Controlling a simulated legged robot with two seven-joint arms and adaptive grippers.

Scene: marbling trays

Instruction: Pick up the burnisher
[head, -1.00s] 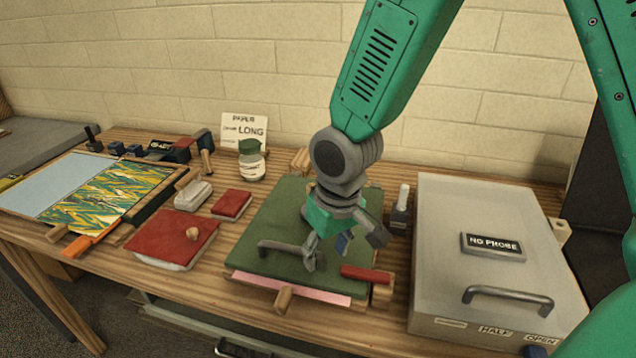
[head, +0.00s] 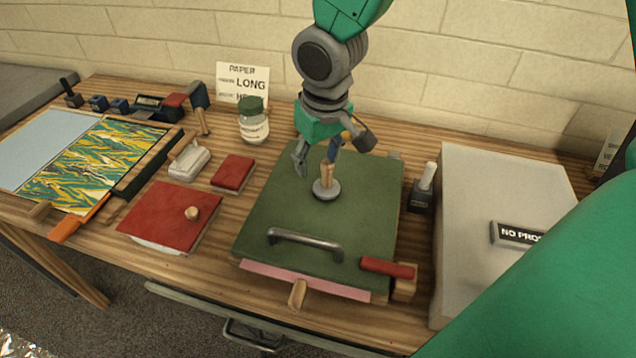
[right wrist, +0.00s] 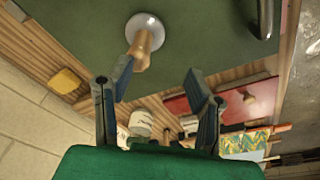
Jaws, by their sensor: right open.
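The burnisher (head: 326,182), a short wooden handle on a round metal foot, stands upright on the green board (head: 345,215). In the right wrist view the burnisher (right wrist: 147,40) is just beyond the fingertips, closest to the left-hand finger. My right gripper (head: 331,155) is open and empty above and around the handle's top in the head view; whether it touches the handle is unclear. In the right wrist view the gripper (right wrist: 160,76) shows its two fingers wide apart. My left gripper is not in view.
The green board has a metal handle (head: 305,239) at its front. A red-handled tool (head: 387,267) lies at its front right corner. A jar (head: 253,126) and red pads (head: 168,215) are left.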

